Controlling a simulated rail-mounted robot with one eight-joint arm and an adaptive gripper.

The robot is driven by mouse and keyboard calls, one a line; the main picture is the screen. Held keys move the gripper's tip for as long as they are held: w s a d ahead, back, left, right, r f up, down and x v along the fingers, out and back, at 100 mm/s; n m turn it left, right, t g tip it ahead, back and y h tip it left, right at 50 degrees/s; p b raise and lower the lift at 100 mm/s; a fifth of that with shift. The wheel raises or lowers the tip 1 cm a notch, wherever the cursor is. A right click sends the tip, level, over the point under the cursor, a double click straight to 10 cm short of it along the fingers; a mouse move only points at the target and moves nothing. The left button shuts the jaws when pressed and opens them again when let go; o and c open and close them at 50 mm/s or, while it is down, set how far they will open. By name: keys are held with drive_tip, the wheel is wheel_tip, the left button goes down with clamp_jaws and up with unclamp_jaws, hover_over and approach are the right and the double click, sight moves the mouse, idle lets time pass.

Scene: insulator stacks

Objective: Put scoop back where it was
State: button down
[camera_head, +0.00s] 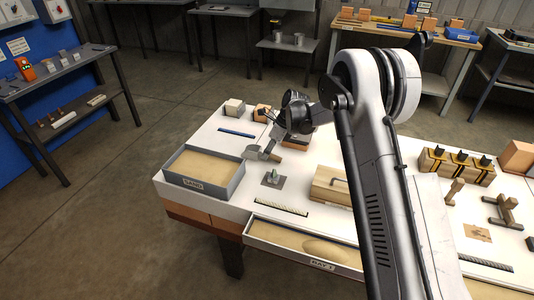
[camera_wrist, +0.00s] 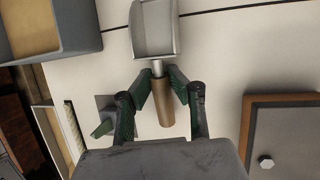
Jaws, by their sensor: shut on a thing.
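The scoop has a pale metal pan (camera_wrist: 155,30) and a brown wooden handle (camera_wrist: 162,104). In the wrist view, my gripper (camera_wrist: 160,76) is shut on the scoop near the neck, with a green-grey finger on each side. The pan points away from the wrist. In the head view, the scoop's pan (camera_head: 251,153) shows right of the SAND tray (camera_head: 205,177), with my gripper (camera_head: 279,144) behind it. The scoop is over the white table; I cannot tell whether it touches the surface. My arm hides part of the table.
A small green piece on a grey plate (camera_head: 272,180) lies in front of the scoop. A wooden block with a handle (camera_head: 330,187) stands to its right. A blue bar (camera_head: 237,133) and small blocks (camera_head: 234,108) lie behind. A second sand tray (camera_head: 305,258) is at the front edge.

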drive_tip(key=c, duration=1.7)
unclamp_jaws()
drive_tip(key=shift+f, duration=0.1)
drive_tip(key=shift+o, duration=0.2)
